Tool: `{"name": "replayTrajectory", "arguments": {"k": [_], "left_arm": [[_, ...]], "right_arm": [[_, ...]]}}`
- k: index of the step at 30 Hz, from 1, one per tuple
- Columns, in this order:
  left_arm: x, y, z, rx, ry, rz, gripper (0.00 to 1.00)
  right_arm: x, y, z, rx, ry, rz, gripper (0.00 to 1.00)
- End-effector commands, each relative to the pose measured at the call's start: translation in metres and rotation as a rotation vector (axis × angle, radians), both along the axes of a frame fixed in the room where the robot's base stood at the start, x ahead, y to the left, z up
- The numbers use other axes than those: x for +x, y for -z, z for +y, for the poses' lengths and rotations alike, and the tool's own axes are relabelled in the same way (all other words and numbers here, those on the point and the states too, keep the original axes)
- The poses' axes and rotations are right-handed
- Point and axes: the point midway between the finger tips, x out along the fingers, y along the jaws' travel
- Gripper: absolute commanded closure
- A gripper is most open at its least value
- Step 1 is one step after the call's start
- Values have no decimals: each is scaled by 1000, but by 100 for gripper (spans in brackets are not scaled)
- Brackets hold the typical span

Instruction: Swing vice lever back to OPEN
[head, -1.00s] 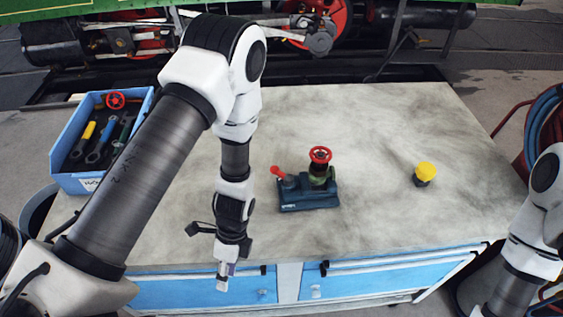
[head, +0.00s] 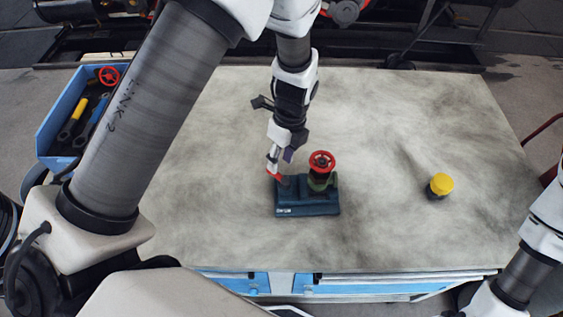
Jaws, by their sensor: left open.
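The dark blue vice (head: 308,203) sits on the middle of the worktop. A green valve with a red handwheel (head: 322,162) stands in its right part. The vice's red lever (head: 274,175) is at the left end, partly hidden behind my left gripper. My left gripper (head: 277,165) points down at the lever and is open, its fingers close to the red knob. I cannot tell whether they touch it. My right gripper is outside the head view; only part of that arm shows at the lower right.
A blue bin (head: 58,115) with tools and a red wheel stands at the worktop's left edge. A yellow-capped part (head: 440,185) stands to the right on the grey worktop (head: 400,120). Blue drawers (head: 385,285) are below the front edge. The worktop around the vice is clear.

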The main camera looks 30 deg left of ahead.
Motion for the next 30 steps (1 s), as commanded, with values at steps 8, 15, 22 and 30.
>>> {"name": "replayTrajectory", "arguments": {"k": [8,15,22,30], "left_arm": [[-8,38,3,0,-2,1,58],[-8,41,3,0,-2,0,61],[-8,40,3,0,-2,1,100],[-9,40,3,0,-17,1,100]], "right_arm": [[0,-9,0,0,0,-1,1],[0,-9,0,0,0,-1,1],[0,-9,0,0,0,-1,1],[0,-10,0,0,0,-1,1]]}}
